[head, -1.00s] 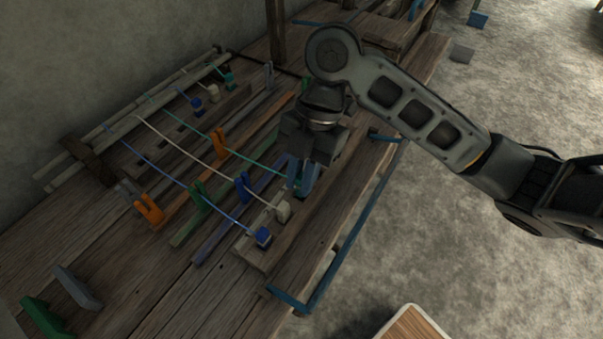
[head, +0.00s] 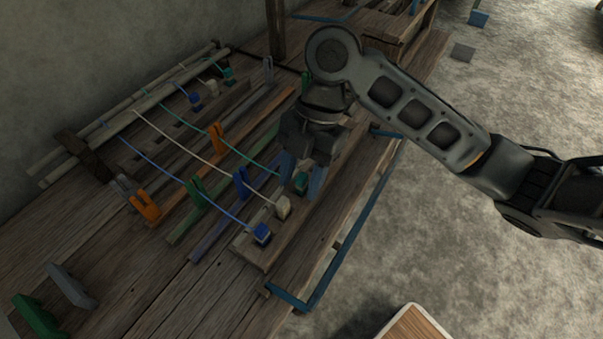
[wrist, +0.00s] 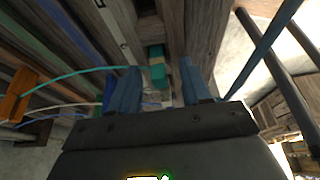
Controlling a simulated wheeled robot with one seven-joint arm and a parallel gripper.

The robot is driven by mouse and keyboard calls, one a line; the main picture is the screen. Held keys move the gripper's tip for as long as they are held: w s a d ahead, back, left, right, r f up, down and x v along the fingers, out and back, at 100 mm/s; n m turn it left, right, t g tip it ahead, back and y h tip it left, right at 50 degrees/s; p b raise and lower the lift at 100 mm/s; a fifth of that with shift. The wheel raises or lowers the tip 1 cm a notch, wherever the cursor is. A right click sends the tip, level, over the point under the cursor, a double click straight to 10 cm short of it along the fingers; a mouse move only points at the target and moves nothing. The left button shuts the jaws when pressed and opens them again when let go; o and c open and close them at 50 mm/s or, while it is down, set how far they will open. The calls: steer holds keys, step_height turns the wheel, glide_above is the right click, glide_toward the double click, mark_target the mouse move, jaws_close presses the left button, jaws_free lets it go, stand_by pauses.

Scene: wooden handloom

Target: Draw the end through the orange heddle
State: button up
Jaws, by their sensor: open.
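The teal thread (head: 252,158) runs from the back beam down to a teal end block (head: 300,181) on the front board. Along the way it meets an orange heddle (head: 216,137); I cannot tell whether it passes through the slot or beside it. Another orange heddle (head: 146,207) stands at the far left, near the blue thread. My gripper (head: 302,178) is open above the front board, one finger on each side of the teal block. The wrist view shows the teal block (wrist: 157,70) just beyond the parted fingers, and the thread's block end is partly hidden by the left finger.
A white thread (head: 200,157) and a blue thread (head: 165,176) run alongside to a cream block (head: 283,207) and a blue block (head: 261,234). Green (head: 196,189) and blue (head: 241,181) heddles stand close by.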

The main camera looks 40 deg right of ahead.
steer(key=s+v, duration=0.1)
steer(key=v, duration=0.6)
steer(key=shift+w+r, duration=0.45)
steer(key=shift+w, duration=0.1)
